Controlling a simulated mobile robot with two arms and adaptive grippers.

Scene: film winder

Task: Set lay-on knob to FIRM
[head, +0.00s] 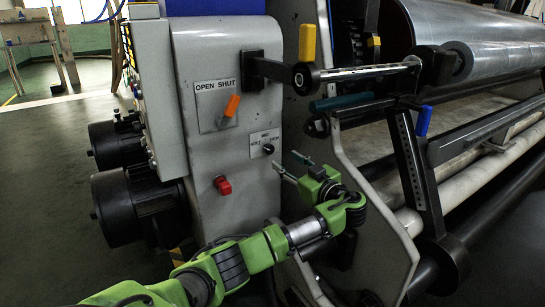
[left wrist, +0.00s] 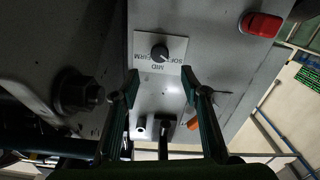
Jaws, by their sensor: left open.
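The lay-on knob (head: 268,148) is a small black round knob on a pale label plate on the grey machine housing. In the left wrist view the knob (left wrist: 159,54) sits on its plate, which is lettered SOFT, MID and FIRM and appears upside down. Which mark the knob points at is too dark and small to tell. My left gripper (head: 290,163) is open and empty, just right of and below the knob in the head view. In the left wrist view its fingertips (left wrist: 160,75) are spread either side below the knob, apart from it. My right gripper is out of view.
A red button (head: 222,186) sits below left of the knob. An orange lever (head: 232,107) on the OPEN SHUT plate is above left. A black-ended bar (head: 300,76) juts out above. The machine's pale side frame (head: 345,185) and rollers stand to the right.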

